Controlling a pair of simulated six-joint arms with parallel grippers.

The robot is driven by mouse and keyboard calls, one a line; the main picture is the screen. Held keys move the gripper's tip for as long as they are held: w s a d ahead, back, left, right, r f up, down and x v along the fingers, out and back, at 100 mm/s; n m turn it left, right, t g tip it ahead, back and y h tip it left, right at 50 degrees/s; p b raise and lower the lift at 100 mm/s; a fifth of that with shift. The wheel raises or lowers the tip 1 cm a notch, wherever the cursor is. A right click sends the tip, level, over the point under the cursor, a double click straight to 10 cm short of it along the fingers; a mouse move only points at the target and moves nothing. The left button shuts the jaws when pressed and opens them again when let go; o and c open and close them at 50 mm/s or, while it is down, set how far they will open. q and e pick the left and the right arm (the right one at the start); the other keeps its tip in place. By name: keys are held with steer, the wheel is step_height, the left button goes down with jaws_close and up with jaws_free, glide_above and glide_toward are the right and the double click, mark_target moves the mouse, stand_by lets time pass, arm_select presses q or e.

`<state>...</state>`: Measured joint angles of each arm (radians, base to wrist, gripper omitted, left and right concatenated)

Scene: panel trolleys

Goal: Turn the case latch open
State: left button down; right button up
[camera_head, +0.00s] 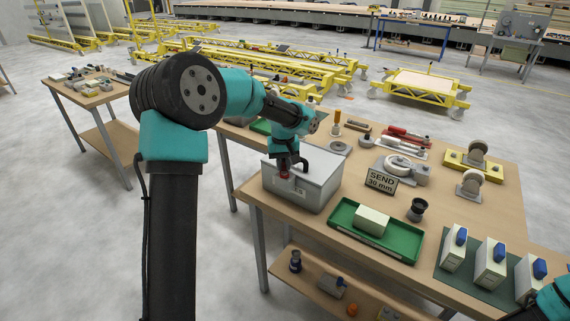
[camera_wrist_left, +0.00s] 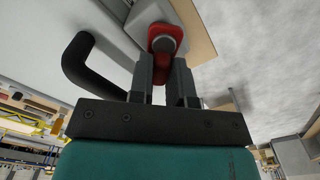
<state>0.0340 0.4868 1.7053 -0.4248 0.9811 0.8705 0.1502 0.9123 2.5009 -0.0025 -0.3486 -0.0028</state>
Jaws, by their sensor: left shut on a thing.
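The grey case (camera_head: 309,178) stands on the near left part of the wooden workbench, its lid down. The case also shows in the left wrist view (camera_wrist_left: 120,12). A red latch (camera_head: 284,172) is on the case near its front left; in the left wrist view the latch (camera_wrist_left: 164,36) is a red piece around a round grey centre. My left gripper (camera_head: 286,167) is at the latch. In the left wrist view its two fingers (camera_wrist_left: 162,75) are closed on the red latch's lower part. The latch's exact angle is hard to tell. My right gripper is outside both views; only part of my right arm shows.
A black bent handle (camera_wrist_left: 82,62) shows beside the fingers in the left wrist view. Right of the case are a green tray (camera_head: 345,240) with a pale block, a "SEND 30 mm" sign (camera_head: 381,181) and a dark cup (camera_head: 416,209). White boxes with blue knobs stand farther right.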

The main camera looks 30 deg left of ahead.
arm_select(q)
steer(key=n, duration=0.6)
steer(key=shift+s+a, duration=0.35)
steer(key=shift+s, duration=0.05)
steer(key=shift+n, duration=0.3)
steer(key=c, duration=1.1)
jaws_free()
steer(key=shift+o, duration=0.2)
step_height(320, 180, up, 18)
steer(key=shift+f, duration=0.25)
